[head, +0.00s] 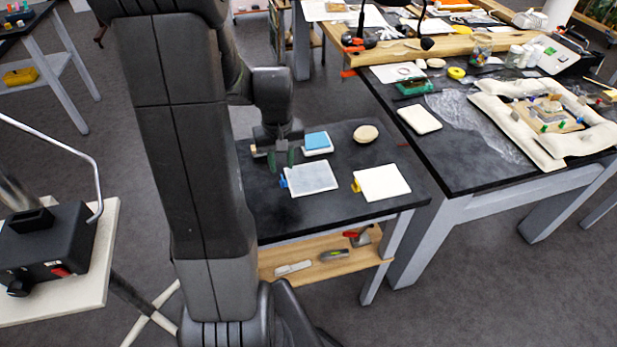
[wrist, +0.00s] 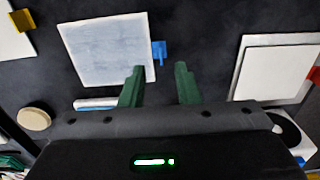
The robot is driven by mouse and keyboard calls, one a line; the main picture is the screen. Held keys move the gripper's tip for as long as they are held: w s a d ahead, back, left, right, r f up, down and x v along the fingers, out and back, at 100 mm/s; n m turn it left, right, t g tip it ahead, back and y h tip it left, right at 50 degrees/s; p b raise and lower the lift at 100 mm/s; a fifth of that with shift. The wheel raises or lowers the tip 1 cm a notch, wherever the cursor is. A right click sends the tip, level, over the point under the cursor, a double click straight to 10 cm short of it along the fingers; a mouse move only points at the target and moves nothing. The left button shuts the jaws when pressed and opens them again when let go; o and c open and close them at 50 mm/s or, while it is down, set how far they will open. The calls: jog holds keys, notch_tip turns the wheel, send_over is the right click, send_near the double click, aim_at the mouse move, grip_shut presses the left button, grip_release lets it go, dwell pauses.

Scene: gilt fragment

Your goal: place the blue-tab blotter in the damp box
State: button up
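The blue-tab blotter (head: 312,179) is a pale grey-blue square lying flat on the dark bench top. Its blue tab (wrist: 159,50) sticks out from one edge. My gripper (head: 281,157) is over the bench beside the tab edge. In the wrist view my gripper (wrist: 160,82) has its two green fingers apart with nothing between them. The tab shows just beyond the fingertips, in line with the gap; I cannot tell the height above it. I cannot tell for sure which thing is the damp box.
A yellow-tab blotter (head: 382,183) lies to the right. A small white tray with a blue pad (head: 317,141) and a round tan object (head: 366,134) stand behind. A white red-tab blotter (wrist: 275,72) lies on the wrist view's right. My arm hides the bench's left part in the head view.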

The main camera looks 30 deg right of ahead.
aim_at(307, 176)
jog(key=shift+f+p, duration=0.3)
jog(key=shift+f, duration=2.05)
jog(key=shift+c, duration=0.2)
grip_shut()
